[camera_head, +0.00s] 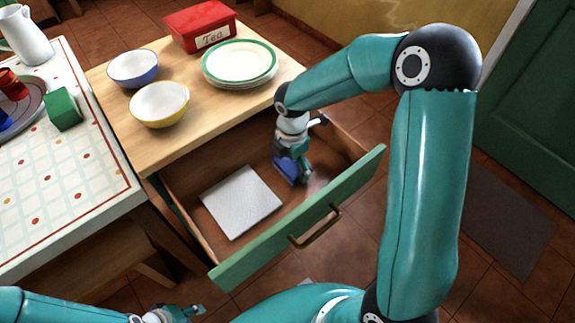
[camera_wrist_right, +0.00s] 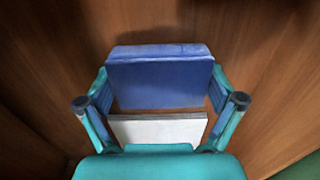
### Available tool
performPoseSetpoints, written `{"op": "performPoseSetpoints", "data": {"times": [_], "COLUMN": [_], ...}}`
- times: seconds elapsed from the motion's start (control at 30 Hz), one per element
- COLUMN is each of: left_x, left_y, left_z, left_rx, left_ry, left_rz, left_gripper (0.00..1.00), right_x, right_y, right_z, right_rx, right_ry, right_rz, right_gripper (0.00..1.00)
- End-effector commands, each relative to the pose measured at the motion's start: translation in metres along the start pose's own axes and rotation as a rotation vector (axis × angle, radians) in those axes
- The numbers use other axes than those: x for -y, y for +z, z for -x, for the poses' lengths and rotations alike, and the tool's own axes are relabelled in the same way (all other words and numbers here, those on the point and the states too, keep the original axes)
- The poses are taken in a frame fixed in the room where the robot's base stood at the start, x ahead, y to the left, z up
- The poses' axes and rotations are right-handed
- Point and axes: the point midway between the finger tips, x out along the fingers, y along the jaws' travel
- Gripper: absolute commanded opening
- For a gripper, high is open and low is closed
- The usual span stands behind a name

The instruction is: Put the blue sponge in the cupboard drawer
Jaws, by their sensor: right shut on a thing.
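The cupboard drawer (camera_head: 225,225) is pulled open, with a green front and a brass handle. My right gripper (camera_head: 291,172) reaches down inside the drawer and is shut on the blue sponge (camera_head: 284,168). The sponge also shows in the right wrist view (camera_wrist_right: 160,80), between the two fingers (camera_wrist_right: 160,103). Whether the sponge touches the drawer floor I cannot tell. My left gripper (camera_head: 180,312) is at the bottom edge of the head view, away from the drawer; its jaws are too small to read.
A white square cloth or pad (camera_head: 240,201) lies in the drawer, left of the sponge. The wooden cupboard top holds a blue bowl (camera_head: 133,68), a yellow bowl (camera_head: 159,104), stacked plates (camera_head: 239,62) and a red tea tin (camera_head: 200,25). A table (camera_head: 75,185) with a green block (camera_head: 63,109) stands left.

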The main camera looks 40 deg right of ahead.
Motion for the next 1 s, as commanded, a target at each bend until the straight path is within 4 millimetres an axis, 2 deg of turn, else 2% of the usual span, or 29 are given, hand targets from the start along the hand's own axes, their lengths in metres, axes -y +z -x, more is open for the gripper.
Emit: {"op": "performPoseSetpoints", "data": {"times": [0.03,0.07,0.1,0.4,0.57,0.67,1.0], "left_x": [0.001,0.000,0.000,0.000,-0.001,-0.002,-0.007], "left_y": [0.000,0.000,0.000,0.000,0.000,0.000,0.000], "left_z": [-0.002,-0.001,-0.001,0.000,0.003,0.006,0.018], "left_rx": [0.000,0.000,0.000,0.000,0.000,0.000,0.000], "left_ry": [0.000,0.000,0.000,0.000,0.000,0.000,0.000], "left_rz": [0.000,0.000,0.000,0.000,0.000,0.000,0.000], "left_gripper": [0.40,0.40,0.40,0.40,0.40,0.40,0.40], "right_x": [0.000,0.000,0.000,0.000,-0.001,-0.001,-0.001], "right_y": [0.000,0.000,0.000,0.000,0.000,0.000,0.000], "right_z": [-0.003,-0.002,-0.001,-0.001,0.008,0.023,0.090], "right_rx": [0.000,0.000,0.000,0.000,0.000,0.001,0.001], "right_ry": [-0.001,0.000,0.000,0.000,0.002,0.004,0.004], "right_rz": [0.000,0.000,0.000,0.000,0.000,-0.001,0.001], "right_gripper": [0.58,0.97,1.00,1.00,1.00,1.00,1.00]}}
